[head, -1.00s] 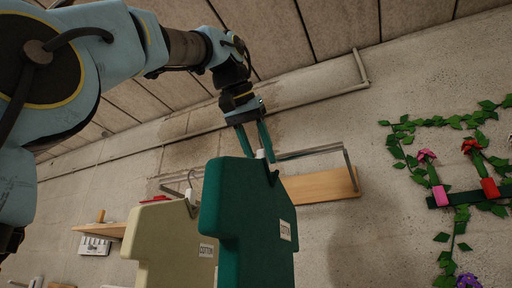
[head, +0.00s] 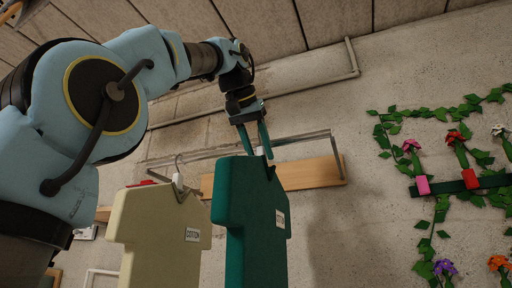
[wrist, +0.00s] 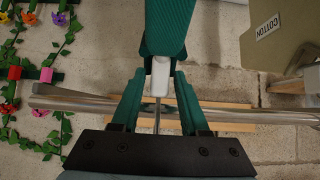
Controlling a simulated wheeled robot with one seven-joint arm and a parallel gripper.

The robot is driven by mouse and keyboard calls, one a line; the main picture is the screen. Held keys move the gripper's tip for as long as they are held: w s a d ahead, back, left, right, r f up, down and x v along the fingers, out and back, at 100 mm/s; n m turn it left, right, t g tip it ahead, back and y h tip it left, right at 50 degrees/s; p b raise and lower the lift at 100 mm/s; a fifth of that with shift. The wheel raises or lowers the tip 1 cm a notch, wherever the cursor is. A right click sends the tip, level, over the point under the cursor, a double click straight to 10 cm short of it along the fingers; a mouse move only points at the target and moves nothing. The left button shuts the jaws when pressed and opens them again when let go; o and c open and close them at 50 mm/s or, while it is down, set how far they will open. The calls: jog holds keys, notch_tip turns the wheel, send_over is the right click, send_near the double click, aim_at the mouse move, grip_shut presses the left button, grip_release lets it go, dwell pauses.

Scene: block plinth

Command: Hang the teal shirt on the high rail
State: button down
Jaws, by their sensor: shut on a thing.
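The teal shirt (head: 252,225) is a thick shirt-shaped piece with a white label, hanging upright below my gripper (head: 259,150) in the head view. My gripper is shut on the white piece at the shirt's top. In the wrist view my gripper (wrist: 160,85) has teal fingers on both sides of that white piece, with the teal shirt (wrist: 168,25) beyond. The metal rail (head: 302,137) runs along the wall above a wooden shelf; it also crosses the wrist view (wrist: 70,102) behind the fingers. I cannot tell whether the shirt's hook touches the rail.
A cream shirt (head: 155,230) hangs by a hook just left of the teal shirt; it also shows in the wrist view (wrist: 285,35). The wooden shelf (head: 310,173) is on the wall. Vines and flowers (head: 465,180) cover the wall at right.

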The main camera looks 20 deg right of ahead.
jog(key=shift+w+d, duration=0.25)
jog(key=shift+w+d+f+b, duration=0.25)
jog(key=shift+f+b, duration=0.05)
jog(key=shift+f, duration=0.25)
jog(key=shift+w+d+f+b, duration=0.2)
jog(key=shift+f+b, duration=0.1)
jog(key=shift+f, duration=0.2)
jog(key=shift+c, duration=1.7)
grip_release()
jog(key=p+v, duration=0.1)
jog(key=v, duration=0.9)
jog(key=shift+s+a+r, duration=0.2)
jog(key=shift+r, duration=0.05)
